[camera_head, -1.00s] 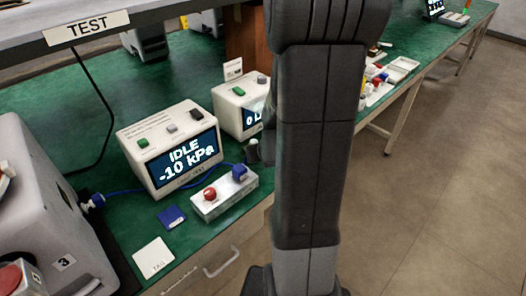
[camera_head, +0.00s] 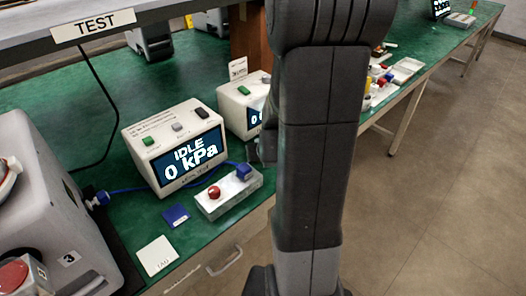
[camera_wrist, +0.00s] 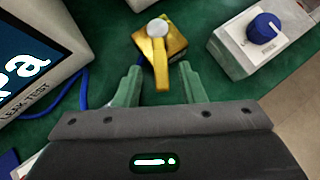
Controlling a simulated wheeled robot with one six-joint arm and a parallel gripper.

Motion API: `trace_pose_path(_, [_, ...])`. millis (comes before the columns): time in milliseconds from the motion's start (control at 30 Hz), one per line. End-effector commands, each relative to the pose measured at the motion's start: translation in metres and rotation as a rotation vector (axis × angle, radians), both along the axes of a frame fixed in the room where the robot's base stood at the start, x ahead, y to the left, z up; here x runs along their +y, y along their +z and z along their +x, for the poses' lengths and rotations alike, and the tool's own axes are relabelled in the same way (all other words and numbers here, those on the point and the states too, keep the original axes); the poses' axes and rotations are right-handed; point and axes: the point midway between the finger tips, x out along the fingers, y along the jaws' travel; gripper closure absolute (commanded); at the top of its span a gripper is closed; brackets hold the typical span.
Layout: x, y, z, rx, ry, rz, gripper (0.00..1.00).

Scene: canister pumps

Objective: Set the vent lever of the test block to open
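A brass valve block (camera_wrist: 172,42) with a yellow lever (camera_wrist: 161,74) and a round silver screw head is at the top middle of the wrist view. The lever points back toward my gripper. My gripper (camera_wrist: 160,76) is open, with one green finger on each side of the lever and visible gaps to both. In the head view my arm hides the valve and most of the gripper. The leak test unit (camera_head: 155,150) reads "IDLE 0 kPa"; its screen edge also shows in the wrist view (camera_wrist: 35,55).
A blue tube (camera_head: 125,190) crosses the bench. A grey pump (camera_head: 60,225) stands at left.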

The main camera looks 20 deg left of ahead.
Motion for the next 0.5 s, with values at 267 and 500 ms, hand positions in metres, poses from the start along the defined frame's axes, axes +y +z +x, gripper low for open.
trace_pose_path(267, [-0.003,0.009,-0.006,0.000,0.000,0.000,0.64])
trace_pose_path(500, [-0.018,0.045,-0.033,-0.001,-0.001,0.000,0.64])
